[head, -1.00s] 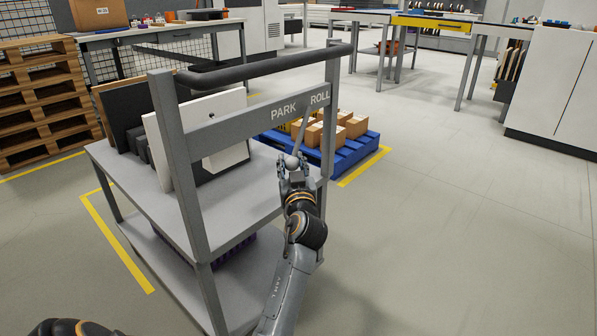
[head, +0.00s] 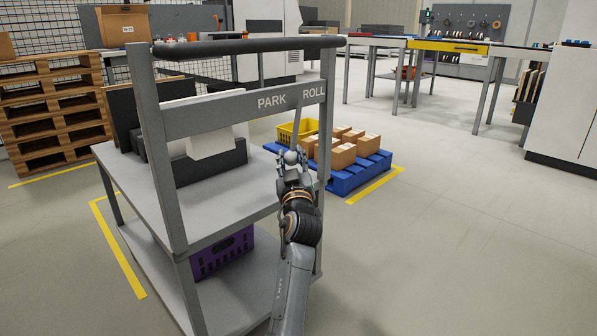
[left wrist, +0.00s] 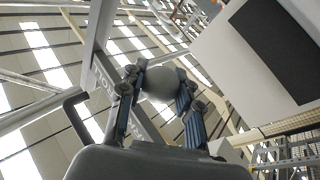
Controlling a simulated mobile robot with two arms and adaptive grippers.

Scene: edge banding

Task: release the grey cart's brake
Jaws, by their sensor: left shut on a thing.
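The grey cart (head: 180,219) stands in front of me in the head view, with PARK and ROLL printed on its upper crossbar (head: 222,112). The brake lever (head: 298,125) slopes down from between the two words to a round grey knob (head: 292,157). My left gripper (head: 291,163) is shut on this knob, just in front of the cart's right side. In the left wrist view the knob (left wrist: 157,84) sits between the two fingers, which partly cover it. My right gripper is out of view.
The cart carries upright panels (head: 211,138) and, below, a purple crate (head: 222,252). Behind it a blue pallet (head: 347,181) holds boxes and a yellow crate (head: 298,131). Wooden pallets (head: 52,115) are stacked at left. The floor (head: 455,235) at right is clear.

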